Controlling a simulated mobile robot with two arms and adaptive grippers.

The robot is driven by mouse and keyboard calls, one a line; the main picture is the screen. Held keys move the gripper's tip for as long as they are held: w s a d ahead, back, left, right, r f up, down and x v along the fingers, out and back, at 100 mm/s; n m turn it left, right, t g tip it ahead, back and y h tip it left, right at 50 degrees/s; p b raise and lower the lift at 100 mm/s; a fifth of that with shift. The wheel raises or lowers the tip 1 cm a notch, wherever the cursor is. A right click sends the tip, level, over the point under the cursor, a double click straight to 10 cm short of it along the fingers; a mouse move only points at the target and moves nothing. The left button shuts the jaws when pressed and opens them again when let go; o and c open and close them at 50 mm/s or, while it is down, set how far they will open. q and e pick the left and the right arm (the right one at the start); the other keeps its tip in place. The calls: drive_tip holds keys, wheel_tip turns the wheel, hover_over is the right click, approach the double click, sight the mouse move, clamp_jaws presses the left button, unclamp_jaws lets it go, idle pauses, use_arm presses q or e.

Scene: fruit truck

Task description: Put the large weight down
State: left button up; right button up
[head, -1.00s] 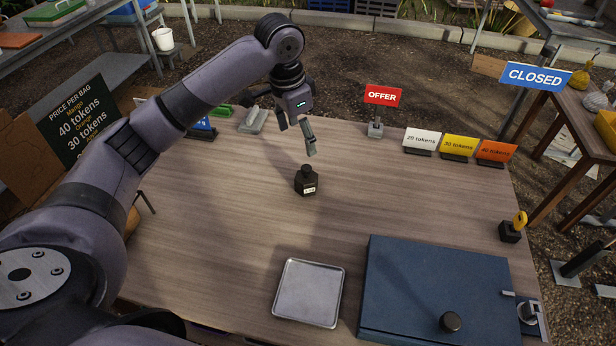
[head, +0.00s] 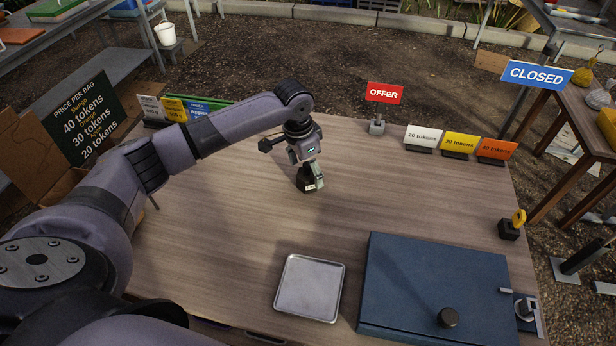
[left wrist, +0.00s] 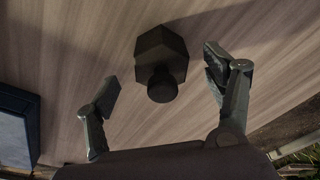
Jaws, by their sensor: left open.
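The large weight is a black block with a knob on top (head: 306,182). It stands upright on the wooden table (head: 215,230), partly hidden by my left gripper in the head view. My left gripper (head: 311,180) is low over the weight, pointing down. In the left wrist view, the weight (left wrist: 161,55) lies between the two open fingers (left wrist: 168,92), with a gap on each side. No finger appears to touch it there. My right gripper is not in view.
A metal tray (head: 309,288) and a blue scale-like box with a black knob (head: 435,285) occupy the table's front. An OFFER sign (head: 383,93) and token price cards (head: 460,144) stand along the back. The table is clear around the weight.

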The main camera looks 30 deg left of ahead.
sight(308, 176)
use_arm(q)
drive_tip(key=shift+w+f, duration=0.15)
drive_tip(key=shift+f, duration=1.7)
drive_tip(key=shift+c, duration=0.6)
clamp_jaws()
drive_tip(key=shift+w+r, duration=0.1)
drive_tip(key=shift+r, duration=0.05)
